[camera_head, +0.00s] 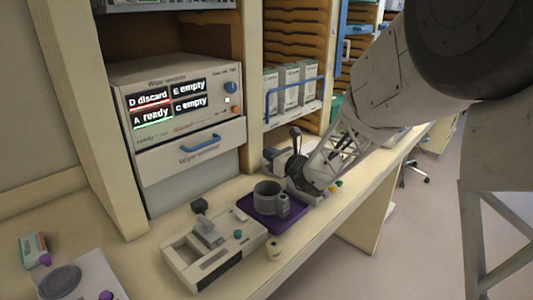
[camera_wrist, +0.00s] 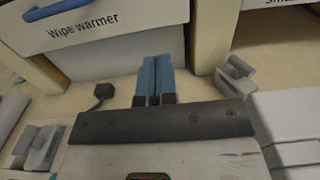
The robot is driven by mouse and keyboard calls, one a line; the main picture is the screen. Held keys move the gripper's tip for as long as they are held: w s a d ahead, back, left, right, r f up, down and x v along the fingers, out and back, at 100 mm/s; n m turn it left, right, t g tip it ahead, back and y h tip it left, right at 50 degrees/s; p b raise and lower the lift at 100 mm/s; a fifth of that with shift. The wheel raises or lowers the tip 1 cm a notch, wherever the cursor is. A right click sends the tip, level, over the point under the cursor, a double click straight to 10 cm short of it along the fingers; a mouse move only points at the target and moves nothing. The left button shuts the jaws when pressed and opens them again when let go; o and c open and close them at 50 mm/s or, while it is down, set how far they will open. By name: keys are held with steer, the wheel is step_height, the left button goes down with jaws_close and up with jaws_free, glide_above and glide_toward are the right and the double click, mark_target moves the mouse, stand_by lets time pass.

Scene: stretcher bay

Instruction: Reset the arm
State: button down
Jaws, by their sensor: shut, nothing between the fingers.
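My gripper shows in the wrist view (camera_wrist: 155,72) as two blue fingers pressed together, with nothing between them. The fingers stick out beyond a dark plate over the bench. In the head view my arm reaches in from the upper right, down to the back of the bench. The gripper's fingers cannot be made out clearly there.
The wipe warmer (camera_head: 165,72) has its drawer (camera_head: 193,153) shut; its panel reads D discard, E empty, A ready, C empty. On the bench (camera_head: 337,212) are a white device (camera_head: 185,265), a purple mat (camera_head: 245,207) with a grey cup (camera_head: 267,196), and a small cream container (camera_head: 273,249).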

stand_by(0.3)
steer(key=s+r+n+g+h, duration=0.1)
steer(key=s+r+n+g, duration=0.2)
steer(key=s+n+g, duration=0.55)
steer(key=s+r+n+g+h, duration=0.15)
steer(key=s+n, duration=0.45)
steer(key=s, duration=0.8)
steer(key=s+d+n+h, duration=0.5)
steer(key=s+d, duration=0.3)
steer(key=s, duration=0.3)
steer(key=s+d+n+h, duration=0.5)
steer(key=s+d+n, duration=0.2)
steer(key=s, duration=0.4)
steer(key=shift+s+d+f, duration=0.15)
steer(key=shift+d+f, duration=0.05)
steer(key=shift+d, duration=0.4)
steer(key=shift+h, duration=0.25)
